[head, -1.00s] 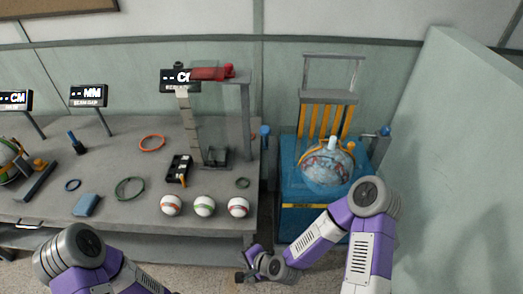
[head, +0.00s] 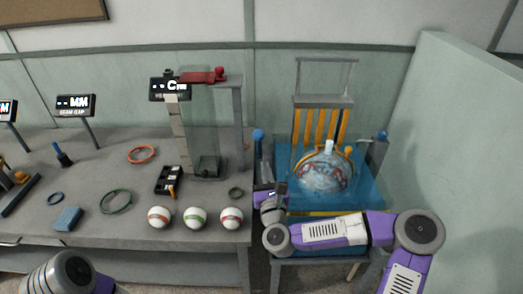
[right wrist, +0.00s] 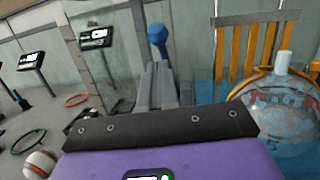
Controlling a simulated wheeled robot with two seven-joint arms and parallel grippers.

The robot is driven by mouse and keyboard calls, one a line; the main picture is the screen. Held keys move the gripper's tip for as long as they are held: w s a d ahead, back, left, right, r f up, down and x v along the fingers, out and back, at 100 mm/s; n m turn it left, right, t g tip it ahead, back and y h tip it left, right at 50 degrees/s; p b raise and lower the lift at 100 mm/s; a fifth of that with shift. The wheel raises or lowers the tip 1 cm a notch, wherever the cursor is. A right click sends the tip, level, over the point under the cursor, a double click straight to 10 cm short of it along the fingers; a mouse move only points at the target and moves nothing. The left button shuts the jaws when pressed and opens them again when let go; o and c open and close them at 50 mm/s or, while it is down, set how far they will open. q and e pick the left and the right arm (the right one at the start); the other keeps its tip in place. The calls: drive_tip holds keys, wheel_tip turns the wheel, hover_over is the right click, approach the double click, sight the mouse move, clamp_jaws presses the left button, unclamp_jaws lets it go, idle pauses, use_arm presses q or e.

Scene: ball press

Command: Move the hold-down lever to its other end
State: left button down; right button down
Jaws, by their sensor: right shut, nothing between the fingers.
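A lever with a blue knob (head: 258,135) stands upright at the left side of the blue press (head: 362,193). The knob also shows in the right wrist view (right wrist: 157,35), beyond my fingers. A second blue knob (head: 382,135) is at the press's right side; the pictures do not label which is the hold-down lever. My right gripper (head: 268,190) is shut and empty, below the left knob and apart from it. Its fingers (right wrist: 160,80) are together in the right wrist view. My left gripper is out of view.
A clear patterned ball (head: 325,175) sits on the press before a yellow slatted back (head: 320,125). The grey table (head: 110,225) at left holds several balls, rings and a stand with a red lever (head: 203,77). A green wall (head: 465,150) bounds the right.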

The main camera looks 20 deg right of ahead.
drive_tip(key=b+x, duration=0.1)
drive_tip(key=x, duration=0.8)
